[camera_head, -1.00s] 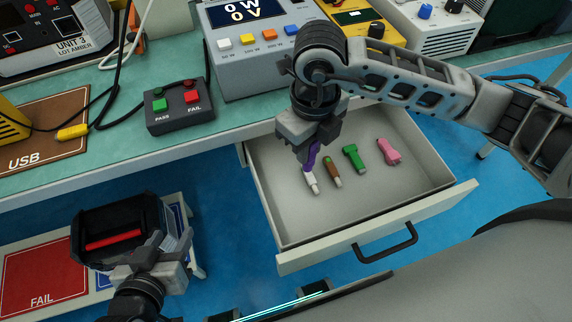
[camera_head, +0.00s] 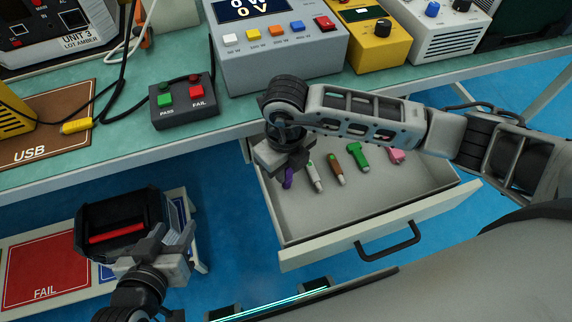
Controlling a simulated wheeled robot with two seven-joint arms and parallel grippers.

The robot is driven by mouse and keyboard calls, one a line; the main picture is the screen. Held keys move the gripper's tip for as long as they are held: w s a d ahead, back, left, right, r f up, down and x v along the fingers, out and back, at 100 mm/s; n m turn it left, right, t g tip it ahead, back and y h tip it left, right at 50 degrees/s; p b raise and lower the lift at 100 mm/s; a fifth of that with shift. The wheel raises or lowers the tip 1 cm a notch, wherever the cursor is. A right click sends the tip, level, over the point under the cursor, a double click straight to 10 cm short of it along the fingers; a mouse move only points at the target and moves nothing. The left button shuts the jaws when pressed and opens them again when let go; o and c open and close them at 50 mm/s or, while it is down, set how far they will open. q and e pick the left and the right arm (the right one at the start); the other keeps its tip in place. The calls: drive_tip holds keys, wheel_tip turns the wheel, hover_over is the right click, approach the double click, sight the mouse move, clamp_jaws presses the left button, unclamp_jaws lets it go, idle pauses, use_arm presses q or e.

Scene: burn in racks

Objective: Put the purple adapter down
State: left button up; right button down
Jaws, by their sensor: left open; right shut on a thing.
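The purple adapter (camera_head: 288,179) shows just below my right gripper (camera_head: 284,165), which is shut on it at the left side of the open drawer (camera_head: 330,218). The gripper hides the adapter's upper part. I cannot tell whether the adapter touches the drawer floor. To its right in the drawer lie a white adapter (camera_head: 315,176), a brown adapter (camera_head: 336,170), a green adapter (camera_head: 358,156) and a pink adapter (camera_head: 397,156), the last partly hidden by my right arm. My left gripper (camera_head: 160,243) is open at the lower left, beside a black bin.
The black bin (camera_head: 90,256) contains a red item. A red FAIL area (camera_head: 45,275) lies at the lower left. The PASS/FAIL button box (camera_head: 184,101) stands on the bench above. The drawer's front half is clear; its handle (camera_head: 388,241) faces me.

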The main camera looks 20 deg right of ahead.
drive_tip(key=shift+f, duration=0.15)
drive_tip(key=c, duration=1.3)
unclamp_jaws()
wheel_tip(320, 180, up, 12)
drive_tip(key=shift+r, duration=0.2)
